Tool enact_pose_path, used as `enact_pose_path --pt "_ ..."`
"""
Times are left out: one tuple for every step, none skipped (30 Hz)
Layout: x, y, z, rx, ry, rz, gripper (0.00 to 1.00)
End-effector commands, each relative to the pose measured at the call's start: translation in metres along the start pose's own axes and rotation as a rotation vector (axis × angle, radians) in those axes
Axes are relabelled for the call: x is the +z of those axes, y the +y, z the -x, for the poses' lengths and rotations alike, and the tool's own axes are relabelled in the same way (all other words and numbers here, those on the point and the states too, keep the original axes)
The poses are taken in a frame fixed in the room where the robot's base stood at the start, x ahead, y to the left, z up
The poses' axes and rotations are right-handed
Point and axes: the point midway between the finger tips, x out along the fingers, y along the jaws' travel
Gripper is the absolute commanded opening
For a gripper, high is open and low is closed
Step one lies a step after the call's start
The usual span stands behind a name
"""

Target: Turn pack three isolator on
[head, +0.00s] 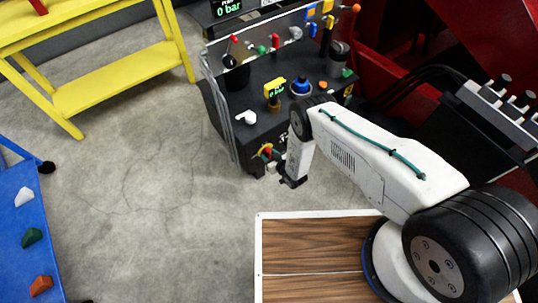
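A dark power pack (228,118) stands at the upper middle, with a display reading 0 bar above it. A small red and yellow rotary switch (266,152), which looks like an isolator, sits low on its near face. I cannot read a pack number or tell the switch's position. My gripper (291,182) hangs just right of and below this switch, pointing down, and appears apart from it. It is small and dark here, and I cannot tell whether its fingers are open or shut. My white arm hides part of the pack's right side.
A clear guard panel (222,105) edges the pack's left side. Coloured levers, a blue knob (300,84) and a white handle (246,117) are on top. A yellow bench (110,75) and a blue rack (30,215) stand left. The grey floor between is clear.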

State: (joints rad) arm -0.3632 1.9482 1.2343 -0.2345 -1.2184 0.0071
Motion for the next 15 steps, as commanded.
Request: enact_pose_path --pt "0.000 0.000 0.000 0.000 0.000 0.000 0.42" --pt "0.000 0.000 0.000 0.000 0.000 0.000 0.42" --pt "0.000 0.000 0.000 0.000 0.000 0.000 0.42" --pt "0.000 0.000 0.000 0.001 0.000 0.000 0.42" --pt "0.000 0.000 0.000 0.001 0.000 0.000 0.42" --pt "0.000 0.000 0.001 0.001 -0.001 0.000 0.42" --pt "0.000 0.000 0.002 0.001 -0.001 0.000 0.42" --pt "0.000 0.000 0.004 0.001 -0.001 0.000 0.42" --pt "0.000 0.000 0.007 0.001 -0.001 0.000 0.42" --pt "0.000 0.001 0.011 0.001 -0.001 0.000 0.42" --pt "0.000 0.001 0.015 0.001 -0.003 0.000 0.42" --pt "0.000 0.001 0.021 0.001 -0.002 0.000 0.42" --pt "0.000 0.001 0.027 0.001 -0.003 0.000 0.42" --pt "0.001 0.001 0.033 0.001 -0.003 0.000 0.42" --pt "0.001 0.001 0.040 0.001 -0.003 -0.001 0.42"
